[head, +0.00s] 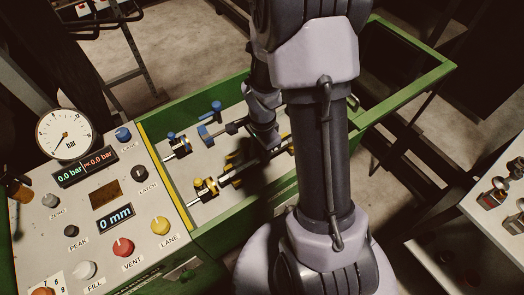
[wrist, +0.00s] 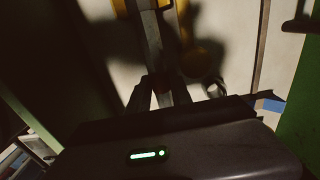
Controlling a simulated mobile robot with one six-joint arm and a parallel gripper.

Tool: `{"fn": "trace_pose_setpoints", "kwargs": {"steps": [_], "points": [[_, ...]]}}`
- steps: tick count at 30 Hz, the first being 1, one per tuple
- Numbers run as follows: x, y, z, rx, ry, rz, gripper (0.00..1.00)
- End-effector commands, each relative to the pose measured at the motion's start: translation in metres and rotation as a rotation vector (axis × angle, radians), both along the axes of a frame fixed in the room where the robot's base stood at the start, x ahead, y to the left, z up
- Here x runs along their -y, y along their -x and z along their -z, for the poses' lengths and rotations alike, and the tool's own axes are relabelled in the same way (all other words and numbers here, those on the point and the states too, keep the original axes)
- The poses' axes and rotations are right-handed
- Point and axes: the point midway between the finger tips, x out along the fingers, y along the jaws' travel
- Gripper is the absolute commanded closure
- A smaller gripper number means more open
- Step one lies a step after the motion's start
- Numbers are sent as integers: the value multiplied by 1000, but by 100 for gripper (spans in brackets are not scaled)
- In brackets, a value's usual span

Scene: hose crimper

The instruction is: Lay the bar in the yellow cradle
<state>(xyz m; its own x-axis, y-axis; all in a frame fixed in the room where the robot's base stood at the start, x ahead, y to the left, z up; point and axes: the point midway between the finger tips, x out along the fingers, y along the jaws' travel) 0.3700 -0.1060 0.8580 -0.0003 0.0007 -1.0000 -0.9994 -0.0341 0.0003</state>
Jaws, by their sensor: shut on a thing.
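My gripper (wrist: 160,92) is shut on a grey bar (wrist: 151,35), which runs away from the fingers towards the top of the wrist view. In the head view the dark bar (head: 246,171) lies slantwise over the light bed of the green bench, below my wrist; my arm hides part of it. Yellow parts, seemingly of the yellow cradle (head: 204,186), stand at the bar's left end. In the wrist view yellow shows beside the bar's far end (wrist: 120,8). Shadow hides whether the bar touches the cradle or hangs above it.
Blue fittings (head: 212,128) stand on the bed behind the bar. A control panel (head: 100,215) with a gauge, knobs and displays is at the left. The green bench frame (head: 415,105) encloses an open bay at the right. A side table (head: 480,225) holds small parts.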

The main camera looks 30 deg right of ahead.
Motion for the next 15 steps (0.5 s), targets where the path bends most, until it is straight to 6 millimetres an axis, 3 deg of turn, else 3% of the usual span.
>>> {"fn": "trace_pose_setpoints", "kwargs": {"steps": [7,8,9,11,15], "points": [[0,0,-1,1,0,0,100],[0,0,-1,1,0,0,68],[0,0,0,1,0,0,60],[0,0,0,1,0,0,49],[0,0,0,1,0,0,49]]}}
